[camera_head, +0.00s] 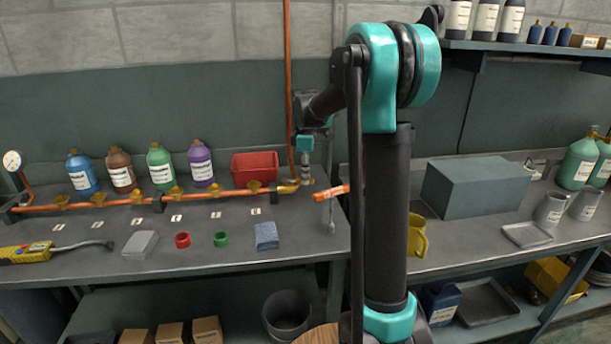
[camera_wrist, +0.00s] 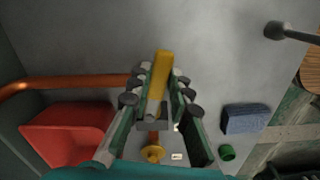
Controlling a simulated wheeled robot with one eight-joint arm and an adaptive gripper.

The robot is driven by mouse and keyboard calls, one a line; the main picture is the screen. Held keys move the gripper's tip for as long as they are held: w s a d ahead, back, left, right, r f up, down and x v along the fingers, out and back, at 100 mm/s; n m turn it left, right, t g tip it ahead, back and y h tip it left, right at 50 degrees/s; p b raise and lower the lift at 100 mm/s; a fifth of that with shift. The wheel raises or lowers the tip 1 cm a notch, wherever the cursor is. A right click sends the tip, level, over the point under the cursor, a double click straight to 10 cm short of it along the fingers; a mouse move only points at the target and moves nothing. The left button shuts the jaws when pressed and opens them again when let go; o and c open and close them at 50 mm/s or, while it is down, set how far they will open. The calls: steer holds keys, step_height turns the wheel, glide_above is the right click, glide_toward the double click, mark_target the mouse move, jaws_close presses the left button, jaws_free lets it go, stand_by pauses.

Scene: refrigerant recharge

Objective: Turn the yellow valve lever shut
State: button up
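The yellow valve lever (camera_wrist: 163,72) shows in the wrist view as a flat bar standing up the picture between my gripper's fingers. My gripper (camera_wrist: 162,84) straddles it, one finger on each side. The fingers look apart, with narrow gaps beside the lever; firm contact cannot be made out. In the head view my gripper (camera_head: 306,172) points down at the right end of the copper pipe (camera_head: 230,194), beside the red bin. The lever is hard to make out there, small and partly hidden by the gripper.
The red bin (camera_head: 254,166) stands close to my gripper's left; it also shows in the wrist view (camera_wrist: 68,135). A blue block (camera_head: 266,236) and a green ring (camera_head: 221,239) lie in front. Several bottles line the wall. A grey box (camera_head: 478,188) stands right.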

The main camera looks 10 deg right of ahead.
jaws_close()
steer(key=shift+s, duration=0.1)
steer(key=s+a+m, duration=0.5)
steer(key=a+m, duration=0.2)
steer(key=m, duration=0.8)
stand_by(0.4)
steer(key=shift+m, duration=0.3)
steer(key=o, duration=0.8)
jaws_free()
